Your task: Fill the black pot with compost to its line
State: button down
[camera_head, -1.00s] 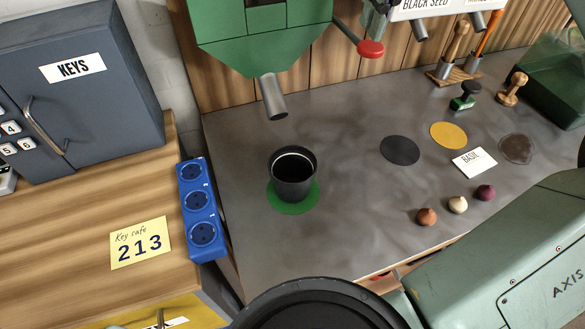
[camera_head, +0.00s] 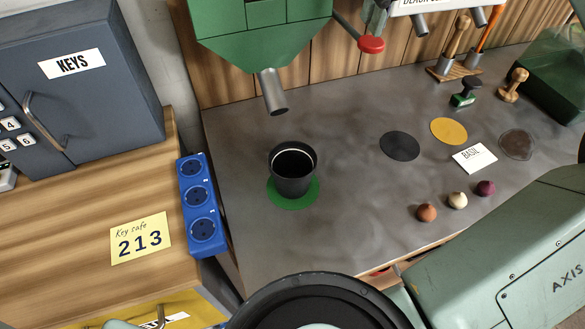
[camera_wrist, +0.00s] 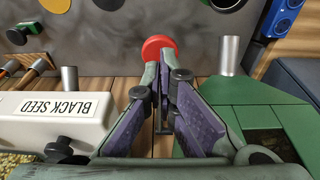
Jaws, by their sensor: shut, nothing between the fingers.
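The black pot (camera_head: 292,187) stands upright on a green disc (camera_head: 313,194) on the grey bench. Its inside looks dark and empty, with a pale line near the rim. A green hopper (camera_head: 262,45) hangs above and behind it, with a metal spout (camera_head: 272,92) pointing down. A lever with a red knob (camera_head: 371,44) sticks out from the hopper's right side. The red knob is also in the wrist view (camera_wrist: 157,44), just beyond the fingertips of my gripper (camera_wrist: 160,62). My gripper is shut and empty. I cannot tell whether it touches the knob.
A white BLACK SEED dispenser (camera_wrist: 55,117) is beside my gripper. A blue socket strip (camera_head: 198,205) and a KEYS cabinet (camera_head: 85,85) are left of the pot. Several small bulbs, a BASIL card (camera_head: 474,158) and coloured discs are to its right.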

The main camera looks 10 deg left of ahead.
aim_at(374, 43)
jog(key=shift+f, duration=0.15)
jog(key=shift+f+b, duration=1.8)
jog(key=shift+f, duration=1.55)
jog(key=shift+r, duration=0.1)
notch_tip(374, 43, up, 5)
jog(key=p, duration=0.5)
jog(key=shift+r, duration=0.9)
jog(key=shift+f, duration=0.1)
